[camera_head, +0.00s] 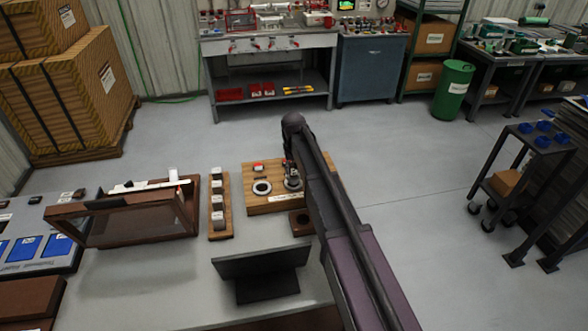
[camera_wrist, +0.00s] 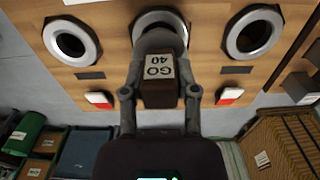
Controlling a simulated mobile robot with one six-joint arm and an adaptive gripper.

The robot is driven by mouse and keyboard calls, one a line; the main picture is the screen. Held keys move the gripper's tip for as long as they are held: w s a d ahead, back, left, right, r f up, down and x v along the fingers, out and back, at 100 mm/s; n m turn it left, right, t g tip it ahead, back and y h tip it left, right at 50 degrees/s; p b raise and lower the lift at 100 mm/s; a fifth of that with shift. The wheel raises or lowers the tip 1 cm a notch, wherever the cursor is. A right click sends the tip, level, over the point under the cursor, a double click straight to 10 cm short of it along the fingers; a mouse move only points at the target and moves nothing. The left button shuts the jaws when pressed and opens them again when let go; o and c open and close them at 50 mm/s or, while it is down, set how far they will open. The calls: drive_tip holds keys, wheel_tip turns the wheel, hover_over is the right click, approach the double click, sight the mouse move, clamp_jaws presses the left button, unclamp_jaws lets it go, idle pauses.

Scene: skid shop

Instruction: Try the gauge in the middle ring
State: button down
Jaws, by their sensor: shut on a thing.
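A wooden board (camera_head: 258,206) on the bench carries metal rings. The wrist view shows the left ring (camera_wrist: 72,60), the middle ring (camera_wrist: 147,20) and the right ring (camera_wrist: 234,45) in a row. My gripper (camera_wrist: 160,92) is shut on the dark handle of a gauge (camera_wrist: 158,70) labelled "GO 40". The gauge's grey round end is at the middle ring and overlaps it; I cannot tell how deep it sits. In the head view my gripper (camera_head: 291,168) is over the board, and my arm hides the board's right part.
Red-and-white markers (camera_wrist: 228,96) lie by the side rings. A wooden rack (camera_head: 228,230) with several dark blocks stands left of the board. A small brown block (camera_head: 299,222) sits in front of it. A dark screen-like panel (camera_head: 262,263) and a brown tilted case (camera_head: 125,222) share the bench.

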sight(293, 175)
drive_tip(key=shift+f+b, duration=1.55)
drive_tip(key=shift+f, duration=0.05)
idle(1.4)
drive_tip(key=shift+r, duration=0.25)
idle(0.6)
drive_tip(key=shift+r+p, duration=4.3)
drive_tip(key=shift+p, duration=0.2)
